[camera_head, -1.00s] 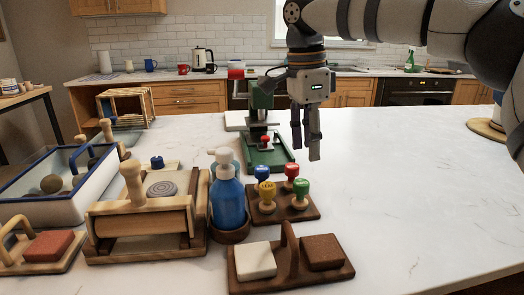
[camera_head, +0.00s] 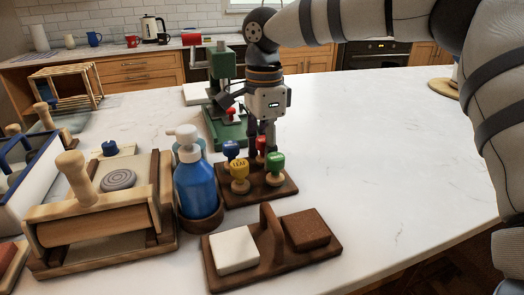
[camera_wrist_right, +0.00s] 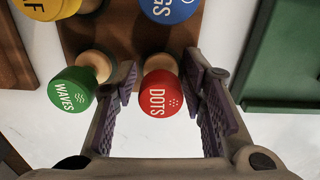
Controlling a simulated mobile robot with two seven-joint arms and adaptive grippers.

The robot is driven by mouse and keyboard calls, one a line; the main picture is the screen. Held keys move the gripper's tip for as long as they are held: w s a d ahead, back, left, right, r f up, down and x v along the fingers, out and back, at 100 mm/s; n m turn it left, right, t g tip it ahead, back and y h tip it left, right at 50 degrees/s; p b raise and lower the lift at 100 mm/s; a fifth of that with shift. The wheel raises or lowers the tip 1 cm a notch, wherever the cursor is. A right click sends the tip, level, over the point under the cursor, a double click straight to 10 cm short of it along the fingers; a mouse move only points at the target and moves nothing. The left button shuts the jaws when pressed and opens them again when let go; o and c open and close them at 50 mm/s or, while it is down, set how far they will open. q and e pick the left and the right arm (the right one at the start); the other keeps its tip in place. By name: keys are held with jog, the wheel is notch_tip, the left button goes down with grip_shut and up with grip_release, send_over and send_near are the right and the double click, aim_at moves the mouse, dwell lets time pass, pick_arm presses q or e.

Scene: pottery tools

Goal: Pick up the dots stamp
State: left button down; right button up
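The dots stamp (camera_head: 261,144) has a red head on a light wooden body. It stands at the back right of a dark wooden stamp holder (camera_head: 284,189), partly hidden by my right gripper and the green stamp. In the right wrist view, the red head marked DOTS (camera_wrist_right: 160,95) is between the two open fingers of the right gripper (camera_wrist_right: 160,74). My left gripper is out of view.
Close around are the green waves stamp (camera_head: 275,163), yellow leaf stamp (camera_head: 239,168) and blue stamp (camera_head: 231,149). A blue pump bottle (camera_head: 194,188) stands left, a green press (camera_head: 222,125) behind.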

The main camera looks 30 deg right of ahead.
jog(key=shift+r, duration=0.2)
jog(key=c, duration=0.8)
jog(key=shift+c, duration=0.2)
